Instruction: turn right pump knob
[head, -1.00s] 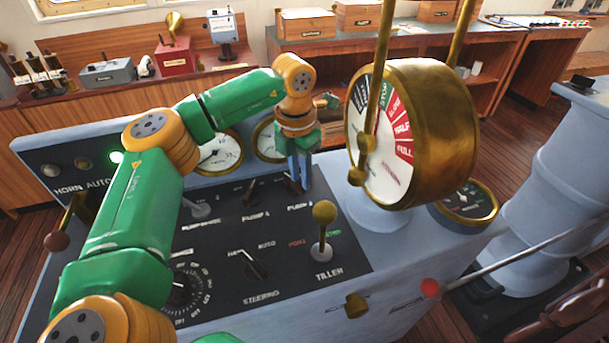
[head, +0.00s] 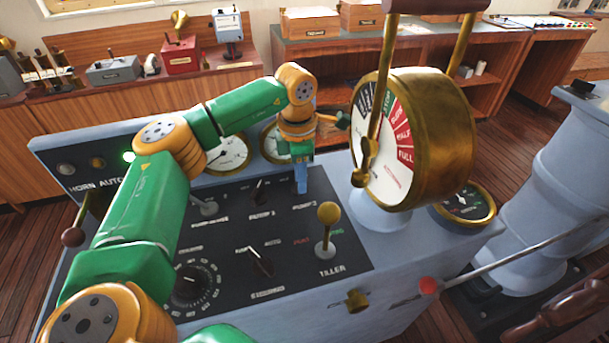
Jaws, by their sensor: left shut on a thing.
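The right pump knob, at the PUMP 2 label (head: 304,206), is on the dark panel at the back right and is hidden behind my fingers. My left gripper (head: 301,188) points down onto it from above, its blue fingers shut on the knob. The knob's angle cannot be seen. The PUMP 1 knob (head: 259,190) stands to its left, free of the gripper. My right gripper is not in view.
The tiller lever (head: 326,228) with its brass ball stands just in front of the gripper. The large brass telegraph (head: 430,140) rises close on the right. Round gauges (head: 228,154) stand behind the panel. The steering knob (head: 260,262) is nearer.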

